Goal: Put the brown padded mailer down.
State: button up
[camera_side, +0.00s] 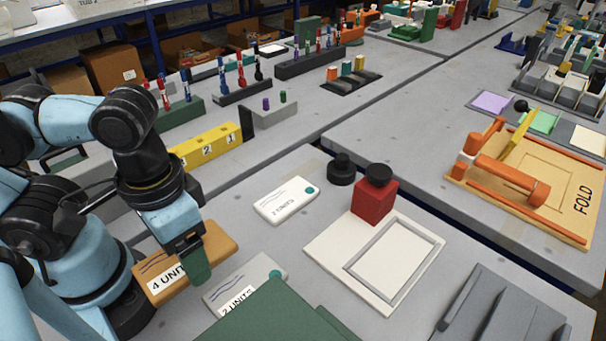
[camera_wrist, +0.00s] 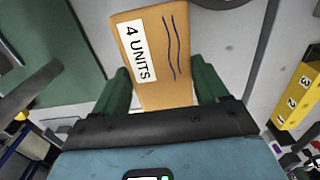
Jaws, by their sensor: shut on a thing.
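The brown padded mailer (camera_side: 215,249) has a white "4 UNITS" label and dark wavy lines. My gripper (camera_side: 196,270) is shut on it near its middle, with a green finger in front of its near side. In the wrist view the mailer (camera_wrist: 155,50) sits between the two green fingers of my gripper (camera_wrist: 165,90), its label on the left. In the side view the mailer lies roughly flat in the jaws, low over the grey table; I cannot tell whether it touches the table.
A white "2 UNITS" mailer (camera_side: 286,200) lies flat nearby. A second one (camera_side: 250,279) lies just right of the held mailer, partly behind a green block (camera_side: 268,318). A yellow numbered block (camera_side: 206,147) stands behind. A white framed board (camera_side: 330,245) and red stamp (camera_side: 374,201) are to the right.

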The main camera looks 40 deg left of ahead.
jog(key=w+a+r, duration=0.3)
jog(key=w+a, duration=0.2)
jog(key=w, duration=0.6)
jog(key=w+a+r, duration=0.4)
jog(key=w+a, duration=0.1)
jog(key=w, duration=0.6)
jog(key=s+d+f, duration=0.2)
jog(key=s+d, duration=0.1)
jog(key=s, duration=0.4)
jog(key=s+d+f, duration=0.2)
jog(key=s+d, duration=0.1)
jog(key=s, duration=0.4)
jog(key=s+d+f, duration=0.2)
jog(key=s+d, duration=0.2)
jog(key=s, duration=0.3)
jog(key=shift+s+f, duration=0.1)
jog(key=shift+f, duration=0.1)
jog(key=shift+s+f, duration=0.4)
jog(key=shift+s, duration=0.1)
jog(key=w+a+f, duration=0.2)
jog(key=a, duration=0.1)
jog(key=w+a+f, duration=0.2)
jog(key=a, duration=0.1)
jog(key=w+a+f, duration=0.2)
jog(key=a+f, duration=0.1)
jog(key=shift+w+a, duration=0.15)
jog(key=shift+a, duration=0.25)
jog(key=shift+f, duration=1.8)
jog(key=shift+f, duration=0.2)
